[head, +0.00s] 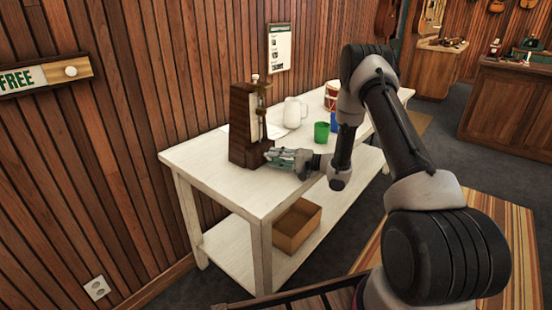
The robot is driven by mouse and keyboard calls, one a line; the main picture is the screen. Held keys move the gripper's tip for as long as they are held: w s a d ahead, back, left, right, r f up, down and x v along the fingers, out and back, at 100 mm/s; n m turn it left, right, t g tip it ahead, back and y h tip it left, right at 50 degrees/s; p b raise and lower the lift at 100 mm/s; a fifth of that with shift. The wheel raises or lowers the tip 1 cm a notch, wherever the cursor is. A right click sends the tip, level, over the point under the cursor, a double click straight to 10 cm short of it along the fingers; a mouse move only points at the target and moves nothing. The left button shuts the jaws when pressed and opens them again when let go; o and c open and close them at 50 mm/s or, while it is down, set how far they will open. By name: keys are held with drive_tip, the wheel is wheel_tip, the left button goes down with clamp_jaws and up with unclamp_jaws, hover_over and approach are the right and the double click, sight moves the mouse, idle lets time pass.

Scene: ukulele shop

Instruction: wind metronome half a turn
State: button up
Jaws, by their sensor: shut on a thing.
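The metronome (239,128) is a dark brown wooden tapered case with a pale front strip and a brass-coloured part near the top. It stands upright near the left end of the white table (203,158). My gripper (270,156) reaches in from the right, low against the metronome's right side. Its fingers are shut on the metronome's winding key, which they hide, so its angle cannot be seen.
A white jug (294,112), a green cup (321,132), a blue cup (334,121) and a red-and-white drum (331,95) stand farther back on the table. An open cardboard box (297,226) is on the lower shelf. A wood-panelled wall runs behind the table.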

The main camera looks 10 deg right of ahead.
drive_tip(key=shift+f+m, duration=0.1)
drive_tip(key=shift+m, duration=0.5)
drive_tip(key=o, duration=0.8)
drive_tip(key=shift+c, duration=0.2)
drive_tip(key=shift+d, duration=0.1)
drive_tip(key=v, duration=1.1)
drive_tip(key=shift+s+d+f, duration=0.15)
drive_tip(key=shift+s+d, duration=0.05)
drive_tip(key=shift+d, duration=0.2)
